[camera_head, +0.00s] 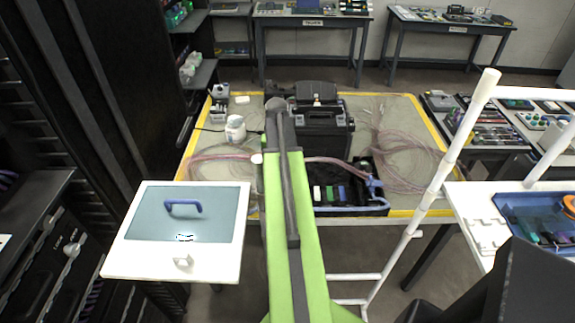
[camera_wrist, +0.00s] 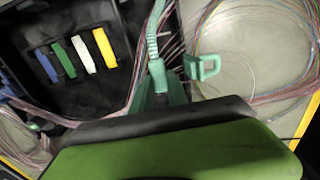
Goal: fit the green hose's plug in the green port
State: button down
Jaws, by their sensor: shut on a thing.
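In the wrist view, a ribbed green hose (camera_wrist: 152,35) runs down from the top edge to a pale green plug end (camera_wrist: 157,72). My gripper (camera_wrist: 157,92) is shut on this end, in front of the dark wrist edge; the fingertips are partly hidden. A teal looped piece (camera_wrist: 203,67) stands just right of the plug, apart from it. I cannot tell whether it is part of the green port. No green port is clearly seen in either view. In the head view, my green arm hides the gripper and the hose.
A black tray (camera_wrist: 112,98) holds blue, green, white and yellow pieces (camera_wrist: 104,48). Pink cables and coiled clear fibres lie beside it. In the head view, a black splicer (camera_head: 322,130) stands behind the tray on the yellow-edged table (camera_head: 225,172). A white pipe frame (camera_head: 440,175) rises at right.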

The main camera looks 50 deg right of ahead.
jog(key=shift+w+a, duration=0.25)
jog(key=shift+w, duration=0.2)
jog(key=shift+w+a, duration=0.15)
jog(key=shift+a, duration=0.05)
jog(key=shift+f, duration=0.1)
jog(key=shift+a+f+b, duration=0.45)
jog(key=shift+f+b, duration=0.4)
jog(key=shift+b, duration=0.35)
notch_tip(320, 180, down, 2)
jog(key=shift+f+b, duration=0.1)
jog(key=shift+b, duration=0.95)
jog(key=shift+w, duration=0.1)
jog(key=shift+d+f+b, duration=0.35)
jog(key=shift+f+b, duration=0.25)
jog(key=shift+b, duration=0.05)
